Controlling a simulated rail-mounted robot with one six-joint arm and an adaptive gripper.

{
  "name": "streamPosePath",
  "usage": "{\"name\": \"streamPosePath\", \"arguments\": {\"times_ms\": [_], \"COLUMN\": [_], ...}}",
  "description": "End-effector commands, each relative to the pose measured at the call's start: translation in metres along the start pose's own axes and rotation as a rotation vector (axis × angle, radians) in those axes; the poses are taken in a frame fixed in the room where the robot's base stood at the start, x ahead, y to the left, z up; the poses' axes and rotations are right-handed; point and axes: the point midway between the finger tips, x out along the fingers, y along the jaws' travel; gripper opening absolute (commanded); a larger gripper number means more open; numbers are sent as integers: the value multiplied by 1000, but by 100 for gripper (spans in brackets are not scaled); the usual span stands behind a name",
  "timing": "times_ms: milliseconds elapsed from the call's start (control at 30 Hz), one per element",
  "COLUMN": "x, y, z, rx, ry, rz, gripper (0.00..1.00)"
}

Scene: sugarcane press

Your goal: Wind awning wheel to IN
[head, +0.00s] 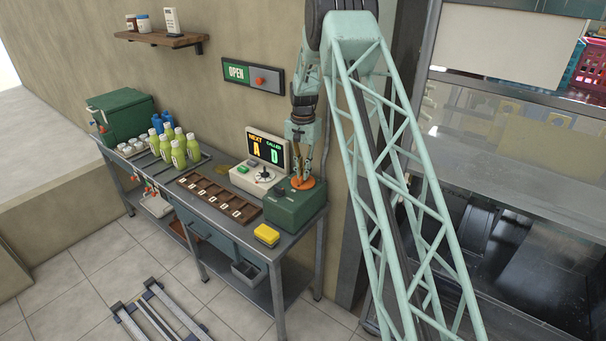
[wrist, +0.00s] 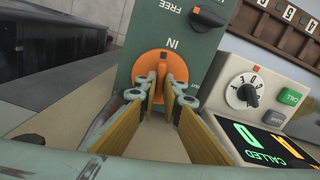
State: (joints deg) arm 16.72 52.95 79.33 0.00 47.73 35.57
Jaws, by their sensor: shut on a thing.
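The awning wheel (wrist: 145,66) is a round orange dial on top of a green box (wrist: 127,48). It also shows in the head view (head: 311,184) at the right end of the bench. My gripper (wrist: 162,92) is shut on the wheel's raised middle grip, with one finger on each side. In the head view my gripper (head: 301,172) points down onto the box from above. An upside-down IN label (wrist: 172,44) sits just beyond the wheel's rim. The fingers hide part of the wheel, and I cannot tell its exact setting.
A black knob (wrist: 206,17) by a FREE label is on the same box. A beige console (wrist: 262,85) with a dial and screen stands close beside it. The bench also holds a brown slotted tray (head: 218,198), a yellow block (head: 266,235) and several green bottles (head: 179,153).

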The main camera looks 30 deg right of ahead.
Motion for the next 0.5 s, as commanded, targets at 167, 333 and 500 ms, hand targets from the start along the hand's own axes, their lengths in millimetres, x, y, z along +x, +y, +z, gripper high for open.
{"name": "streamPosePath", "arguments": {"times_ms": [167, 333, 500], "x": [-1, -1, -1], "y": [0, 0, 0], "z": [-1, 0, -1], "rx": [105, 173, 206], "ry": [1, 1, 1], "rz": [-1, -1, -1], "gripper": [0, 0, 0]}}
